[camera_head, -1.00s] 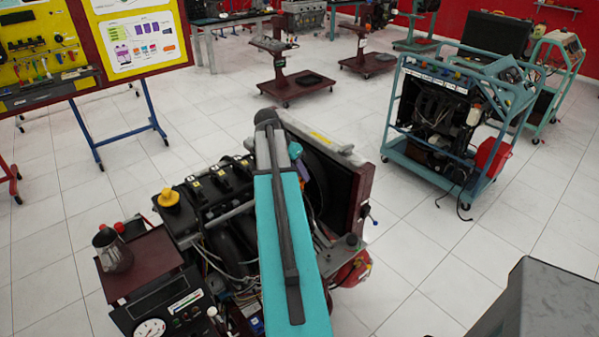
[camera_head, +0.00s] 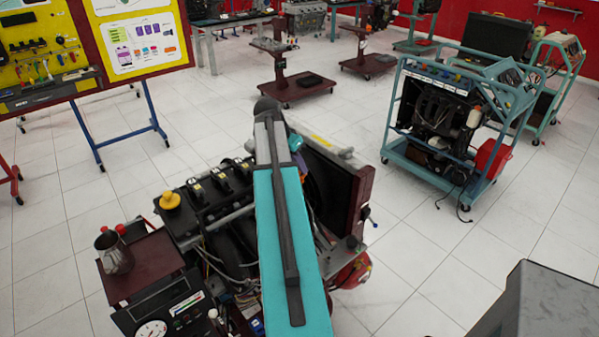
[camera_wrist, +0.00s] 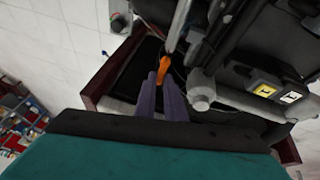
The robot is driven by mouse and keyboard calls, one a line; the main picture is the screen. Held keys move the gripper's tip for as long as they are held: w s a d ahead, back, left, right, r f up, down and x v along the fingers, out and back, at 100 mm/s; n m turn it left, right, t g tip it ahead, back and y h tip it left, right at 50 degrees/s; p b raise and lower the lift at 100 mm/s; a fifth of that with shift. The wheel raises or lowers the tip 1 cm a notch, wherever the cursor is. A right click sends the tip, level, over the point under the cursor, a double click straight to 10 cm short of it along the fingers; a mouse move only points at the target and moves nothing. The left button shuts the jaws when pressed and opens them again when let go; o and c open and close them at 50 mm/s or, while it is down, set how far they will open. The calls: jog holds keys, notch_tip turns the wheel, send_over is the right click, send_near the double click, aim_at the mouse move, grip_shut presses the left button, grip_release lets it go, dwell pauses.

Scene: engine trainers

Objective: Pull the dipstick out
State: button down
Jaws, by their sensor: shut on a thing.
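The orange dipstick handle (camera_wrist: 163,68) shows in the wrist view at the tips of my gripper (camera_wrist: 160,84). My gripper's two grey-purple fingers are close together and shut on the handle. I cannot tell how much of the dipstick is inside the engine. In the head view, my teal arm covers the gripper and the dipstick. The engine (camera_head: 238,225) stands on its trainer stand below and left of the arm.
A radiator in a maroon frame (camera_head: 362,195) stands right of my arm. A metal jug (camera_head: 115,252) sits on a maroon shelf (camera_head: 155,262) at the left. A teal engine stand (camera_head: 400,150) is at the right, with clear white floor between.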

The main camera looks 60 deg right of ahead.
notch_tip(320, 180, up, 5)
jog(key=shift+f+p, duration=0.15)
jog(key=shift+p, duration=0.25)
jog(key=c, duration=1.8)
grip_release()
jog(key=shift+s, duration=0.1)
jog(key=shift+c, duration=0.2)
jog(key=shift+b+v, duration=0.35)
jog(key=shift+v, duration=0.5)
jog(key=b+v, duration=0.3)
jog(key=v, duration=0.9)
